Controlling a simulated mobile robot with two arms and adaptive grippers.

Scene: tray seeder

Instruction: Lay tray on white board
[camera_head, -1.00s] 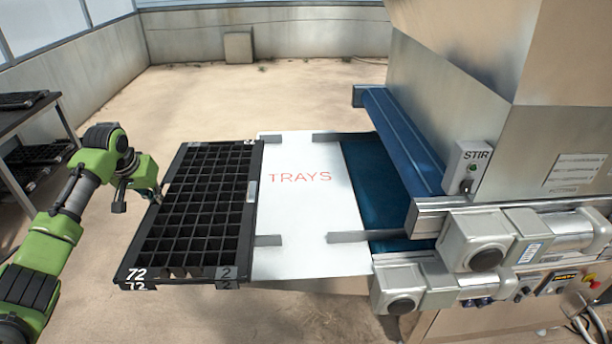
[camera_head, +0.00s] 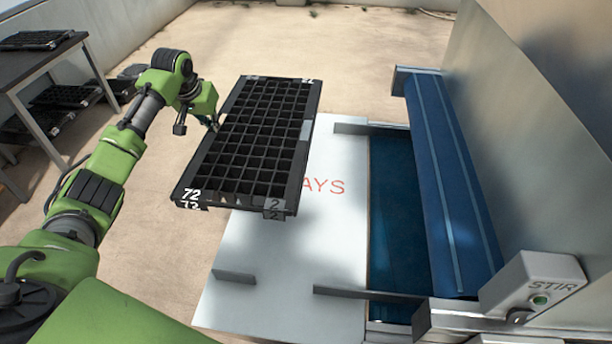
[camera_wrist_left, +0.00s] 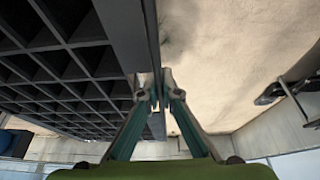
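The black seedling tray (camera_head: 252,150), with many square cells and "72" on its near corner, is held in the air over the left part of the white board (camera_head: 285,280). It covers part of the red "TRAYS" lettering. My left gripper (camera_head: 213,124) is shut on the tray's left long rim. The left wrist view shows the fingers (camera_wrist_left: 155,95) closed around the tray's rim, with the tray's cells (camera_wrist_left: 60,65) to the left. My right gripper is not in view.
Grey metal guides (camera_head: 235,277) stand on the board, with a longer one (camera_head: 365,292) toward the blue belt (camera_head: 392,220). The seeder with its STIR box (camera_head: 535,290) is at the right. A dark table (camera_head: 40,65) with trays stands at the left.

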